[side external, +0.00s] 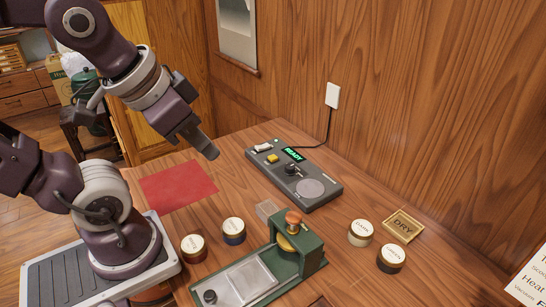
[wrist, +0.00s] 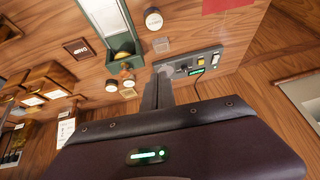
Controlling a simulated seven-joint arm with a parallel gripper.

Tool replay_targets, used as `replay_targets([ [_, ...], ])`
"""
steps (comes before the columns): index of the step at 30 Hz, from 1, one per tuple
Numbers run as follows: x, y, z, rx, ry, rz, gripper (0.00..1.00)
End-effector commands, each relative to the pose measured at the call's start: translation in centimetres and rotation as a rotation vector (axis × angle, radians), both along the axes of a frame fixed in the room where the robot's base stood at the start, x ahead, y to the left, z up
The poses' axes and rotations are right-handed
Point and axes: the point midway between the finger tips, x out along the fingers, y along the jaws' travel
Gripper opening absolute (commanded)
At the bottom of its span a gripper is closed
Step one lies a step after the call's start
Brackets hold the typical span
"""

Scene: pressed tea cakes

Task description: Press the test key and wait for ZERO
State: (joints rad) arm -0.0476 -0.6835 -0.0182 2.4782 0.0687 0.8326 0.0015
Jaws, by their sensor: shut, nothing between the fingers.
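The grey control box (side external: 318,197) lies on the table by the wall. Its green display (side external: 293,154) reads READY. A yellow key (side external: 272,158) sits left of the display, with a white switch (side external: 263,147) behind it. A black knob (side external: 291,170) and a round pale pad are nearer the front. I cannot read which part is labelled as the test key. My gripper (side external: 212,153) is shut and empty, in the air left of the box and apart from it. In the wrist view, the shut fingers (wrist: 158,95) partly cover the box (wrist: 172,64); the yellow key (wrist: 200,60) shows there.
A green press (side external: 313,252) with a brass-coloured knob stands at the front. Several lidded round tins (side external: 361,232) stand around it. A tray marked DRY (side external: 402,226) lies at right. A red cloth (side external: 178,187) lies at left. A cable runs from the box to a wall socket (side external: 333,95).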

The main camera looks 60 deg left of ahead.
Motion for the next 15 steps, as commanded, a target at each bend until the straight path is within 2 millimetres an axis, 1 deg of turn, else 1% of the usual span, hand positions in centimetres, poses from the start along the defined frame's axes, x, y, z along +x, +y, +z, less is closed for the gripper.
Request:
replay_targets([
  [4, 5.4, 4.3, 0.1, 0.179, -0.026, 0.008, 0.0],
  [5, 6.5, 5.3, 0.1, 0.217, -0.032, 0.001, 0.0],
  [6, 8.1, 6.6, 0.1, 0.265, -0.04, -0.014, 0.0],
  [8, 10.5, 8.4, -0.2, 0.331, -0.048, -0.044, 0.0],
  [9, 12.1, 9.6, -0.4, 0.37, -0.054, -0.07, 0.0],
  [11, 14.4, 11.4, -1.1, 0.419, -0.064, -0.119, 0.0],
  [12, 16.0, 12.5, -1.8, 0.444, -0.07, -0.157, 0.0],
  [14, 18.2, 14.0, -3.0, 0.471, -0.083, -0.222, 0.0],
  [15, 19.5, 14.9, -3.9, 0.481, -0.094, -0.268, 0.0],
])
